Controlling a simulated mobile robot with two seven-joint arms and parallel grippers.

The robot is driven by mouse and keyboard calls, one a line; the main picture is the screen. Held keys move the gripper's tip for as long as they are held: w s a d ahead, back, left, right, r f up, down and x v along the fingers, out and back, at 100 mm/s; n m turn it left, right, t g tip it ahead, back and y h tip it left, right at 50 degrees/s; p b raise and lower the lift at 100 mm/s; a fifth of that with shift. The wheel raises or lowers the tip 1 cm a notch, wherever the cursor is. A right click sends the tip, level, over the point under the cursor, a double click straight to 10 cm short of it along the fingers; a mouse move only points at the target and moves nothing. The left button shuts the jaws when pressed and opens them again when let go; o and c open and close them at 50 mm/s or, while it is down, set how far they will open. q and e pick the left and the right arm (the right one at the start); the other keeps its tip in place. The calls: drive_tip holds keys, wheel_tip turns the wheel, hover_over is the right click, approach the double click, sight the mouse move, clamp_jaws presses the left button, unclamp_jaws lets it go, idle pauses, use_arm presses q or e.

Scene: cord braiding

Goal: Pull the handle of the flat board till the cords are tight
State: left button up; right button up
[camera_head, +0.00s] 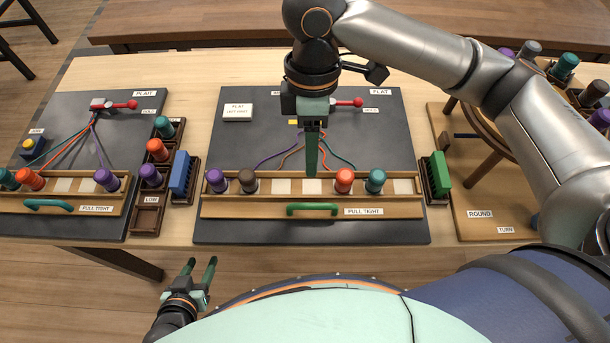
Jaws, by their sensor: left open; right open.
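The dark flat board (225,225) lies in the middle of the table, with a wooden rail along its front. The green handle (313,209) sits on the front of that rail, beside a "PULL TIGHT" label. Purple (217,181), brown (248,181), orange (344,180) and teal (375,181) bobbins stand on the rail. Their cords (275,155) curve back toward the red-knobbed clamp (347,102), partly hidden by my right arm. My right gripper (311,174) is open, pointing down behind the handle, its fingers seen edge-on. My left gripper (203,265) is open and empty before the table's front edge.
The plait board (60,130) with its own teal handle (48,205) lies left. Small trays with bobbins and a blue block (180,172) stand between boards. A green block (440,173) and the round board (475,228) are right. The flat board's front strip is clear.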

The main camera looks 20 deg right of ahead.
sight(311, 204)
drive_tip(key=s+f, duration=0.1)
drive_tip(key=f, duration=0.3)
drive_tip(key=s+f, duration=0.1)
drive_tip(key=f, duration=0.3)
drive_tip(key=f+b, duration=0.1)
drive_tip(key=f, duration=0.3)
drive_tip(key=shift+s+a, duration=0.3)
drive_tip(key=shift+s, duration=0.1)
drive_tip(key=shift+r, duration=0.1)
clamp_jaws()
idle(0.6)
